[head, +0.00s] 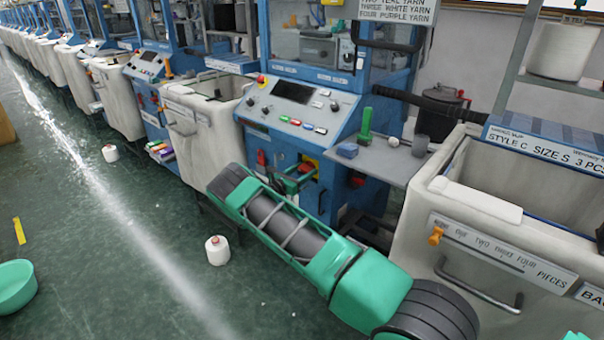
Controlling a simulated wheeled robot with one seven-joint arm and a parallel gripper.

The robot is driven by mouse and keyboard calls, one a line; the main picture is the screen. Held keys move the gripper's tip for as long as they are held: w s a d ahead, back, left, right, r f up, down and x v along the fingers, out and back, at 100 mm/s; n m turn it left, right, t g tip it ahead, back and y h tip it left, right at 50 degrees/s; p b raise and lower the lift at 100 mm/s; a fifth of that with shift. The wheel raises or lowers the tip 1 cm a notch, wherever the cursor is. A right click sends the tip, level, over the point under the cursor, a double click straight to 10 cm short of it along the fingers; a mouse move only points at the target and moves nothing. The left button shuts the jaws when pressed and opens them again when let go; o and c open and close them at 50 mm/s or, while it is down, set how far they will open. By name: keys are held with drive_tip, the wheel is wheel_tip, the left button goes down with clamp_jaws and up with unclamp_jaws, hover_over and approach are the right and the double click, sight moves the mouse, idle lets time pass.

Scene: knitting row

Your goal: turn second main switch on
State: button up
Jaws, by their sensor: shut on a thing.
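A main switch with a yellow plate and red knob (311,163) sits on the front of the blue knitting machine (335,145), below its sloped control panel. My gripper (305,171) is at this switch, shut on its red knob. My green and black arm comes from the lower right and hides part of the cabinet front. The knob's exact angle is too small and covered to tell.
A grey shelf (385,165) with a green spool and a dark cup juts out to the right of the switch. White bins (205,120) stand left, and another large bin (480,215) stands right. A white yarn cone (217,250) lies on the open green floor.

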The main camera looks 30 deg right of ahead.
drive_tip(key=shift+w+d, duration=0.1)
drive_tip(key=m, duration=0.3)
drive_tip(key=shift+d+m, duration=0.1)
drive_tip(key=shift+m, duration=0.3)
drive_tip(key=m, duration=1)
drive_tip(key=shift+s+d+m, duration=0.15)
drive_tip(key=shift+s+m, duration=0.05)
drive_tip(key=shift+m, duration=0.2)
drive_tip(key=shift+s+f+m, duration=0.1)
drive_tip(key=shift+f+m, duration=0.1)
drive_tip(key=shift+m, duration=1.5)
drive_tip(key=shift+f, duration=0.1)
drive_tip(key=o, duration=0.8)
